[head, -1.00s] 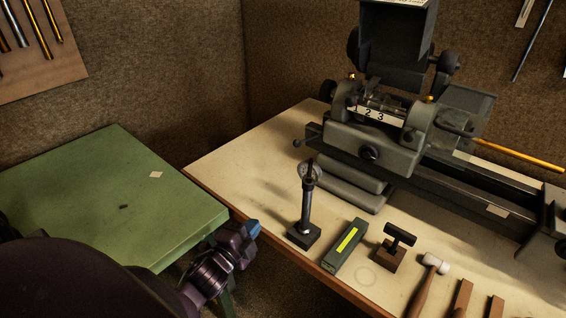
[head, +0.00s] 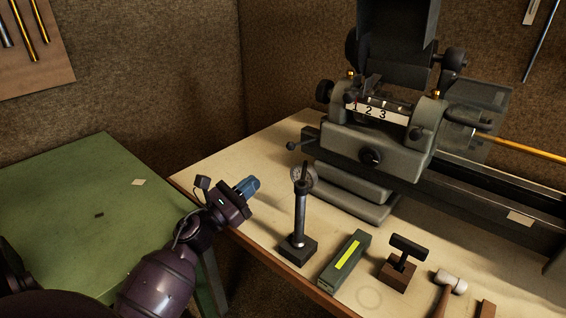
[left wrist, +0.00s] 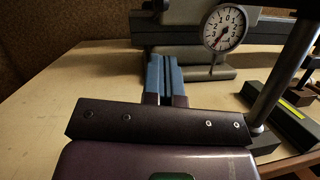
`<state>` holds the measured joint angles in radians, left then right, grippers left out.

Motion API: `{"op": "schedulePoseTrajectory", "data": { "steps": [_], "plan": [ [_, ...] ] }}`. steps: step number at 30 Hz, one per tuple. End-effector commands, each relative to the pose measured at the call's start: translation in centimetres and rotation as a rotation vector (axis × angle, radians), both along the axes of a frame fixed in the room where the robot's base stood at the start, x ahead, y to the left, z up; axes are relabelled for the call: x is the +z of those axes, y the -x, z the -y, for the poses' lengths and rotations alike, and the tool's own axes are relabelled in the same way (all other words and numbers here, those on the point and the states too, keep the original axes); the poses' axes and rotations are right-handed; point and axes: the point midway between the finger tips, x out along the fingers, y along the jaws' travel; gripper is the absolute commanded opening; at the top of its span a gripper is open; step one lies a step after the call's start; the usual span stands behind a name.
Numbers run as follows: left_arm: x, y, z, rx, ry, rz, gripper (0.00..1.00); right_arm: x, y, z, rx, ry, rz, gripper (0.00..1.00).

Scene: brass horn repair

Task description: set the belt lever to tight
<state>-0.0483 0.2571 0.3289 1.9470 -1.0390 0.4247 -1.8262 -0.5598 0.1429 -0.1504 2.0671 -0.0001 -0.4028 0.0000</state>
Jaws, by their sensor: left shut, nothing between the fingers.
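The grey lathe headstock (head: 375,148) stands on the bench at the back, with a "1 2 3" plate and a dark cover raised above it. A short lever with a black ball (head: 291,146) sticks out at its left end. Black knobs also show at the upper left (head: 325,91) and on the front (head: 371,156). I cannot tell which is the belt lever or how it is set. My left gripper (head: 249,186), with blue fingers, is shut and empty over the bench's left edge, apart from the lathe. Its fingers (left wrist: 164,75) point toward the lathe base in the left wrist view.
A dial gauge on a stand (head: 299,222) is just right of my left gripper; its dial (left wrist: 225,28) shows close in the left wrist view. A green box (head: 345,258), a T-handled block (head: 402,262) and a hammer (head: 451,283) lie further right. A green table (head: 70,200) is left.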

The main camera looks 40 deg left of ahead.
Motion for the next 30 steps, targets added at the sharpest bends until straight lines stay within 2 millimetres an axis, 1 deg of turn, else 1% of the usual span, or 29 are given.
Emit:
{"op": "schedulePoseTrajectory", "data": {
  "steps": [6,14,17,20,24,30],
  "plan": [
    [0.1,-0.1,-0.1,0.003,-0.018,0.005,0.0,0.0,0.0,0.1,0.004,0.004,-0.001,0.37],
    [0.2,-0.4,0.0,0.002,-0.015,0.005,0.0,-0.3,0.5,0.4,0.005,0.01,-0.013,0.37],
    [0.6,-1.2,0.2,0.002,-0.015,0.007,0.0,-0.2,0.6,0.4,0.003,0.01,-0.014,0.37],
    [1.2,-2.5,0.5,0.002,-0.016,0.008,0.0,0.0,0.8,0.5,0.001,0.01,-0.014,0.37],
    [2.0,-4.7,1.0,0.002,-0.016,0.008,0.0,0.1,1.0,0.5,-0.002,0.009,-0.015,0.37],
    [2.9,-7.4,1.6,0.003,-0.014,0.006,0.0,0.6,0.8,0.3,-0.009,0.001,-0.008,0.37]
  ]
}}
